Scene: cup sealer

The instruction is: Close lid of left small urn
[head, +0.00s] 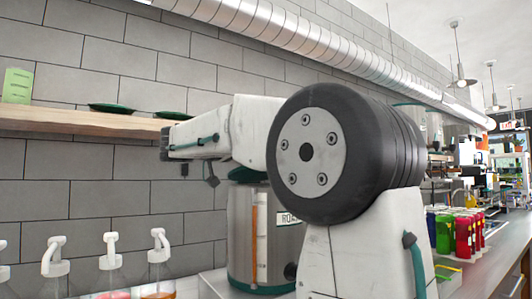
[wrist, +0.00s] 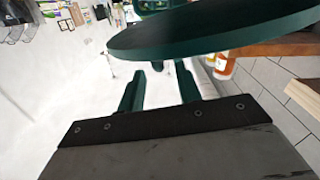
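A steel urn (head: 240,235) with a dark green base stands on the counter in the head view, partly hidden behind my arm. Dark green shows at its top (head: 245,174), but my arm covers much of it, so I cannot tell the lid's angle there. In the wrist view a large dark green disc (wrist: 215,28), which looks like an urn lid, spans the top right. My gripper (wrist: 160,78) has its two green fingers spread apart with nothing between them. The fingertips are near the disc's lower edge; contact cannot be told. The fingers are not clearly visible in the head view.
A wooden shelf (head: 80,119) on the tiled wall holds green round plates or lids and a green card (head: 17,85). White-handled dispensers (head: 112,252) stand lower left. Red and green containers (head: 464,235) stand on the right. Bottles (wrist: 224,66) show in the wrist view.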

